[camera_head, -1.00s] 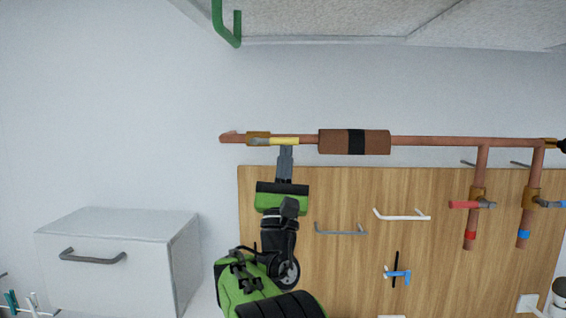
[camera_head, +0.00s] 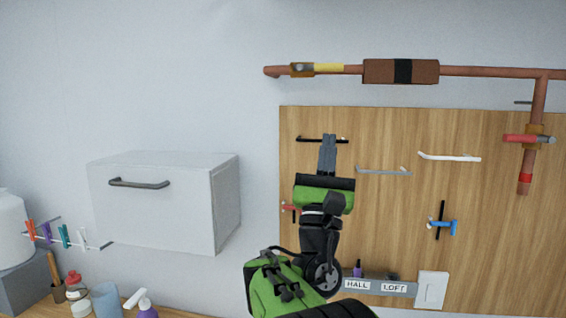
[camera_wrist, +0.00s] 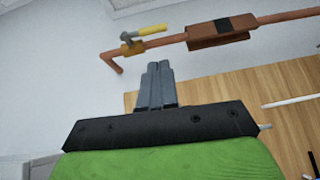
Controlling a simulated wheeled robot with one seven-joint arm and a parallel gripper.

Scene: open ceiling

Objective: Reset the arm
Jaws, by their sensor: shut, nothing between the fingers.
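My gripper (camera_head: 328,142) is green and black with grey fingers. It points up in front of the wooden board in the head view. The fingers are pressed together with nothing between them. In the wrist view the shut fingers (camera_wrist: 158,84) point toward the copper pipe. The copper pipe (camera_head: 470,71) runs along the wall above the board, with a yellow valve lever (camera_head: 328,67) at its left part. A gap shows between the fingertips and the lever in the head view. The lever also shows in the wrist view (camera_wrist: 152,30), above the fingertips.
The wooden board (camera_head: 390,230) carries several bar handles and a blue-handled valve (camera_head: 442,226). A red lever (camera_head: 528,139) sits on a pipe branch at right. A white cabinet (camera_head: 150,215) hangs at left. Bottles (camera_head: 146,308) stand on the counter below.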

